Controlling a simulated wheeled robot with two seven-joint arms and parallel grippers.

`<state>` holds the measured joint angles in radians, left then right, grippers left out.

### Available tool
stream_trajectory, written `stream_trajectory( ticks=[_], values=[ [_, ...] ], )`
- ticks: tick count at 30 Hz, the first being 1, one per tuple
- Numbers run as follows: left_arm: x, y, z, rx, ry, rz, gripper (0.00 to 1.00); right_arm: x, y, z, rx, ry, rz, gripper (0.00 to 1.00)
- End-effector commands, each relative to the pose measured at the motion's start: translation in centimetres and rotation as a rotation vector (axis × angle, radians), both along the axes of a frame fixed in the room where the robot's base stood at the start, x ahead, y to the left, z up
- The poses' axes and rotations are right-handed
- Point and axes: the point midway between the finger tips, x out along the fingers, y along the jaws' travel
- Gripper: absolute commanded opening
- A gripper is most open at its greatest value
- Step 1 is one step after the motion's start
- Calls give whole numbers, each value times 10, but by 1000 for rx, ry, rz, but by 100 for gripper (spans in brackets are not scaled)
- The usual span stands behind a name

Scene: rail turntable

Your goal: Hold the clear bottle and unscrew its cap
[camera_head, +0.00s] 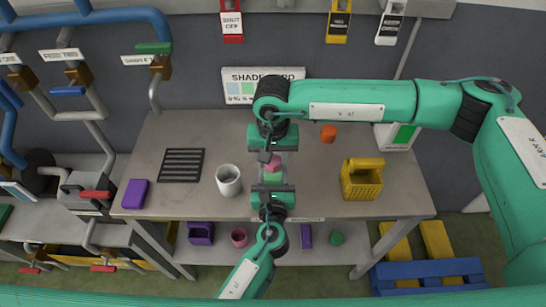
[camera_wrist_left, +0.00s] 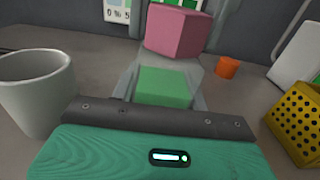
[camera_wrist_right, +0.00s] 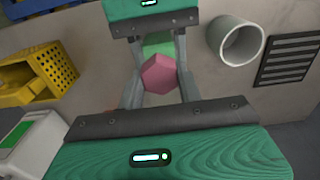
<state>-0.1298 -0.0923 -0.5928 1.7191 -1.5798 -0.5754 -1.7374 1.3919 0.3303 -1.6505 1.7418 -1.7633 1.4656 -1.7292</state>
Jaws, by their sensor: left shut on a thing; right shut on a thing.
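The clear bottle (camera_wrist_left: 183,68) shows in the left wrist view as a see-through body with a green block of content (camera_wrist_left: 164,87) low in it. Its pink faceted cap (camera_wrist_left: 174,30) is above the body; I cannot tell whether the two are still threaded together. My left gripper (camera_head: 272,181) is shut on the bottle from the near side. My right gripper (camera_head: 271,158) comes from the far side and is shut on the cap, which shows between its fingers in the right wrist view (camera_wrist_right: 160,74). In the head view the grippers hide most of the bottle.
On the grey table (camera_head: 310,200) a white cup (camera_head: 228,180) stands left of the grippers. A black slotted mat (camera_head: 181,165) and a purple block (camera_head: 135,193) lie farther left. An orange cylinder (camera_head: 328,133) and a yellow perforated basket (camera_head: 361,181) stand to the right.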

Motion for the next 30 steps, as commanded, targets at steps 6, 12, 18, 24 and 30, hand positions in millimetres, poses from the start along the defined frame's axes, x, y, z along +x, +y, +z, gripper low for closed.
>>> stream_trajectory(
  ticks=[6,12,18,24,30],
  values=[
    [0,0,0,0,0,0,4,0,0,0,0,0,217,8],
    [0,0,0,0,0,0,4,0,0,0,1,0,433,8],
    [0,0,0,0,0,0,4,0,0,0,0,0,512,8],
    [0,0,0,0,0,0,4,0,0,0,0,0,511,8],
    [0,0,0,0,0,-1,4,0,0,0,0,-1,635,8]
  ],
)
